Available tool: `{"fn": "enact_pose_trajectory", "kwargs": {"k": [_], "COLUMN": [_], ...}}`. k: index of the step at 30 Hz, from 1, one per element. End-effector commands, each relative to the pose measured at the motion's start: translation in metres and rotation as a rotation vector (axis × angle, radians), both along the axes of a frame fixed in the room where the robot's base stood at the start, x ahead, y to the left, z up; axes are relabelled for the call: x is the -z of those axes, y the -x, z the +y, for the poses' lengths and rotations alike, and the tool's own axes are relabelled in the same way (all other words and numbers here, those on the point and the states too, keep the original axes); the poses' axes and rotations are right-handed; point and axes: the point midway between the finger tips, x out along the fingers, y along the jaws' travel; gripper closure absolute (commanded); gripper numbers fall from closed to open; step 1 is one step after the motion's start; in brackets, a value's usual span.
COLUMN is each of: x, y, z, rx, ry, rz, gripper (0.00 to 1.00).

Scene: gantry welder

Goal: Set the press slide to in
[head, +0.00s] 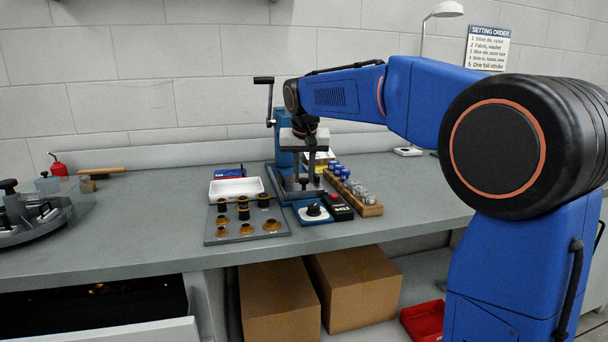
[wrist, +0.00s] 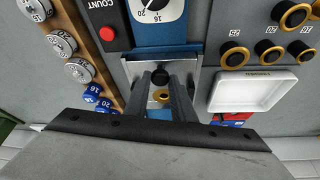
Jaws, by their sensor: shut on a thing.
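The press (head: 285,145) is a blue column with a crank on its left, standing on the bench. At its base is a bare metal slide plate (wrist: 190,68), with a black knob (wrist: 152,59) at its front edge and a gold ring (wrist: 160,96) further in. My gripper (head: 304,181) points down over the front of the press base. In the wrist view my gripper (wrist: 160,72) has its two fingers close together at the black knob and is shut on it. The fingers hide part of the knob and plate. How far in the slide sits is hard to tell.
A dial box (head: 314,212) and a black counter with a red button (head: 338,207) stand in front. A wooden rack (head: 368,209) is right. A white tray (head: 237,189) and a grey die board (head: 220,234) are left.

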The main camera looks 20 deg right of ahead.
Motion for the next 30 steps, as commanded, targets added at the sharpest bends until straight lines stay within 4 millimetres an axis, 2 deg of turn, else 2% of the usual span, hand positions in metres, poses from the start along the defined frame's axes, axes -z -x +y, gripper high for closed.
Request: {"fn": "enact_pose_trajectory", "kwargs": {"k": [5,21,25,30], "x": [0.000,-0.001,-0.001,-0.001], "y": [-0.018,-0.110,-0.125,-0.134], "z": [0.000,0.000,0.000,0.000], "rx": [0.001,0.000,0.001,0.001], "ry": [0.000,0.000,-0.001,-0.001], "rz": [0.000,-0.002,-0.002,-0.002], "gripper": [1.00,1.00,1.00,1.00]}}
